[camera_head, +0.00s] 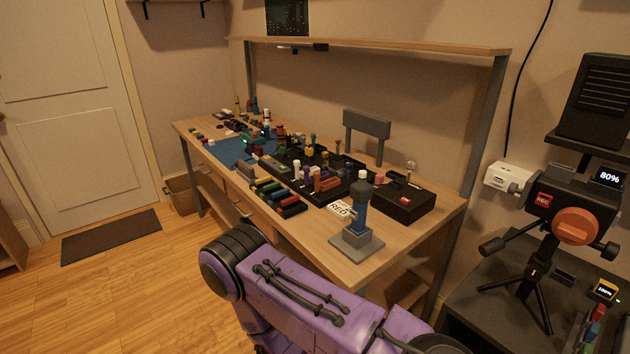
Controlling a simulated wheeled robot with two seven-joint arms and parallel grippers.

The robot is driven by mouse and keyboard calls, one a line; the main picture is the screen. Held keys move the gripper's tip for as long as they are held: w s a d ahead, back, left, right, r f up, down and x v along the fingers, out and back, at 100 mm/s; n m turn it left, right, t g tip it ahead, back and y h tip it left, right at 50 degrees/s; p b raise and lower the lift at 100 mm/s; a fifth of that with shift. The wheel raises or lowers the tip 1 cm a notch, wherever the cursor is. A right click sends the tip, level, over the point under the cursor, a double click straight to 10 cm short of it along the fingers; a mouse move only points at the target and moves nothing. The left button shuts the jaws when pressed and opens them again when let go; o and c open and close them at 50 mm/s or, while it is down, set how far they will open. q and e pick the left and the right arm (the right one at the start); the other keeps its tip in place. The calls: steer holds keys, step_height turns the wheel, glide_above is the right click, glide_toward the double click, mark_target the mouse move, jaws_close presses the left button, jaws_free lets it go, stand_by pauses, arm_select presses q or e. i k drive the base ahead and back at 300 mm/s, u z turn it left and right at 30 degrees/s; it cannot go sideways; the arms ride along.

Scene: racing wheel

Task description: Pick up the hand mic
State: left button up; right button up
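An upright blue handle with a dark rounded head (360,207) stands on a flat grey square base (357,245) at the near right corner of the workbench. It looks most like the hand mic, but I cannot be sure. A purple arm link of mine with a black round joint crosses the bottom of the view, in front of the bench. Neither of my grippers shows, so I see nothing held.
The wooden workbench (411,233) is crowded with coloured parts. A tripod camera (560,212) stands on a dark surface at right.

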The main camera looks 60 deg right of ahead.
mark_target(361, 192)
steer(key=i, duration=2.35)
steer(key=z, duration=3.9)
